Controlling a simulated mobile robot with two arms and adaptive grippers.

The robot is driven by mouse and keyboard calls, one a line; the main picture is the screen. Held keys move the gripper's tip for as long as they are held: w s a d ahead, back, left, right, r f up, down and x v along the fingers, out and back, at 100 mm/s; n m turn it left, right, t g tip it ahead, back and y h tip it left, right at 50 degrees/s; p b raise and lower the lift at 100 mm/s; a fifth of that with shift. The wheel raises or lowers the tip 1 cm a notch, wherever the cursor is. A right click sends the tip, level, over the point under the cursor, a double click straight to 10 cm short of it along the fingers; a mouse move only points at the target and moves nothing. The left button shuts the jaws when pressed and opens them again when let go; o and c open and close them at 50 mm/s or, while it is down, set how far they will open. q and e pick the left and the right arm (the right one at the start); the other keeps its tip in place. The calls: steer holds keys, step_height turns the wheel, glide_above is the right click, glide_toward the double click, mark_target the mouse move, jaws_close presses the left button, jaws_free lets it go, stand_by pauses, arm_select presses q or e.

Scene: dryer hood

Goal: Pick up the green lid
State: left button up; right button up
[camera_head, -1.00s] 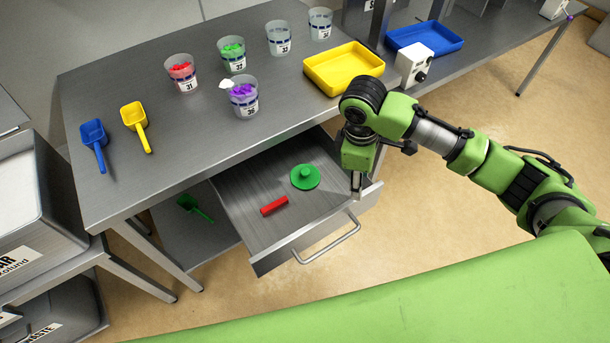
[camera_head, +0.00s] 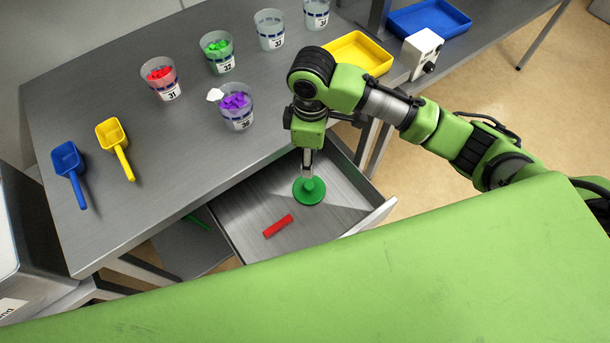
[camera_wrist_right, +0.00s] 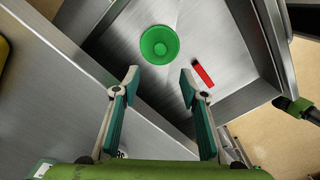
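The green lid (camera_head: 309,191) is a round disc with a knob on top, lying in the open drawer (camera_head: 345,206). It also shows in the right wrist view (camera_wrist_right: 159,45), ahead of the fingertips and apart from them. My right gripper (camera_wrist_right: 159,78) is open, with nothing between its two fingers. In the head view the right gripper (camera_head: 307,160) points down over the drawer, just behind the lid in the picture; its fingers are small there. My left gripper is not in view.
A red block (camera_head: 278,226) lies in the drawer to the lid's left. The table (camera_head: 170,190) above the drawer holds several cups, a blue scoop (camera_head: 68,168), a yellow scoop (camera_head: 114,143) and a yellow tray (camera_head: 358,52). The table edge is close to my right gripper.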

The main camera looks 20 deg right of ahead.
glide_above(310, 185)
steer(key=f, duration=0.7)
steer(key=shift+s+a, duration=0.1)
steer(key=shift+s, duration=0.25)
steer(key=shift+w+f, duration=0.2)
steer(key=shift+f, duration=0.35)
step_height(310, 185, down, 3)
steer(key=shift+w+f+p, duration=0.1)
steer(key=shift+f+p, duration=0.1)
steer(key=shift+p, duration=0.4)
steer(key=shift+w+f, duration=0.1)
steer(key=shift+f, duration=0.55)
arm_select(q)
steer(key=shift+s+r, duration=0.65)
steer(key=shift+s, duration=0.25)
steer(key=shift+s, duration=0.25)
arm_select(e)
steer(key=c, duration=0.9)
